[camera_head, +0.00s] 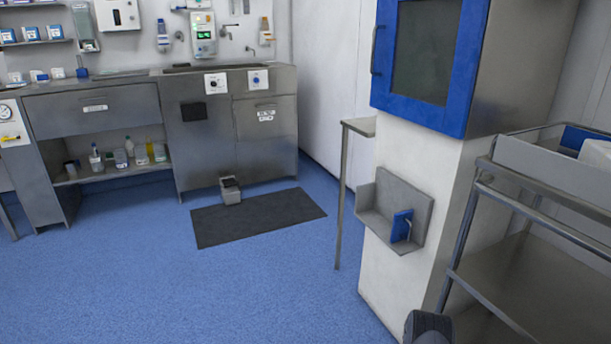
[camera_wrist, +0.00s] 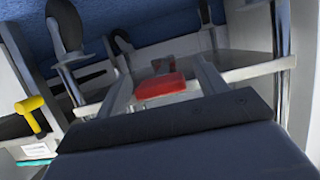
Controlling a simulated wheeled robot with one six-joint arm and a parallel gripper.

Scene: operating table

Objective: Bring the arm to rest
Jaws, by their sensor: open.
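My gripper (camera_wrist: 157,52) shows in the wrist view, with its dark palm across the bottom and two pale grey fingers reaching up and away from it. The fingers stand apart, so it is open. A small red block-like thing (camera_wrist: 162,88) shows in the gap between them; its distance is unclear, and no grip on it shows. In the head view the gripper does not show. A dark rounded part at the lower edge may be mine, but I cannot tell. How the rest of the arm is folded is hidden.
In the head view, a metal cart (camera_head: 515,268) stands at the right beside a white column with a blue-framed cabinet (camera_head: 425,55). A steel counter (camera_head: 95,105) lines the back wall. A dark mat (camera_head: 258,218) lies on open blue floor. A yellow-handled thing (camera_wrist: 32,112) is left in the wrist view.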

